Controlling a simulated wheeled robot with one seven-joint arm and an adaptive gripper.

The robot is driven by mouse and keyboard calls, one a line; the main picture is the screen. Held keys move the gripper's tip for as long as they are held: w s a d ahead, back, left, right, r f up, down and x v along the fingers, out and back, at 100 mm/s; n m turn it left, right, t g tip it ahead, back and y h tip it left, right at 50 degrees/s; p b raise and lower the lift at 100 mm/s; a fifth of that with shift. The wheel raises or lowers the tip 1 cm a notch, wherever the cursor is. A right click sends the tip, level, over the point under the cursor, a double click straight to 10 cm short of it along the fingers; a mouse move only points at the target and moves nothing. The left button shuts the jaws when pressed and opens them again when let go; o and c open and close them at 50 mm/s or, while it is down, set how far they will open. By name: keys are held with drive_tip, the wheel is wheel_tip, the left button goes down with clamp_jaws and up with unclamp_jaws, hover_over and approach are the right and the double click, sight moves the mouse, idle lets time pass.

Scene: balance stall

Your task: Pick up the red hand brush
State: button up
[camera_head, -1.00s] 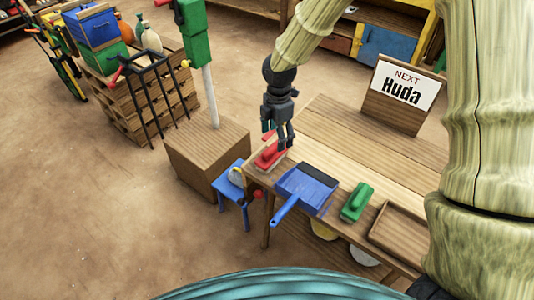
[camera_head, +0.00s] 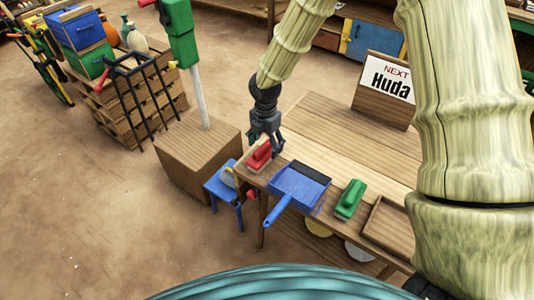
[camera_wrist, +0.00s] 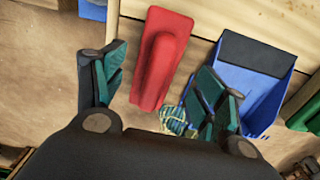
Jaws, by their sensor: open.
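The red hand brush (camera_head: 259,156) lies at the left end of the wooden table, beside the blue dustpan. In the wrist view the red brush (camera_wrist: 160,57) shows between and beyond the two fingers. My gripper (camera_head: 265,143) is open and empty, over the far side of the brush in the head view. It also shows in the wrist view (camera_wrist: 158,92), with its fingers spread to either side of the brush's near end. I cannot tell the exact height of the fingertips above the brush.
The blue dustpan (camera_head: 298,188) lies just right of the brush. A green brush (camera_head: 349,199) and a wooden tray (camera_head: 388,228) are further right. A blue stool (camera_head: 225,186) stands left of the table.

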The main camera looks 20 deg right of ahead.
sight(264, 154)
drive_tip(key=shift+w+a+f+p, duration=0.1)
drive_tip(key=shift+a+f+p, duration=0.1)
drive_tip(key=shift+f, duration=1.05)
drive_tip(key=shift+a+f+p, duration=0.15)
drive_tip(key=shift+f+p, duration=0.05)
drive_tip(key=shift+f, duration=1.05)
drive_tip(key=c, duration=1.2)
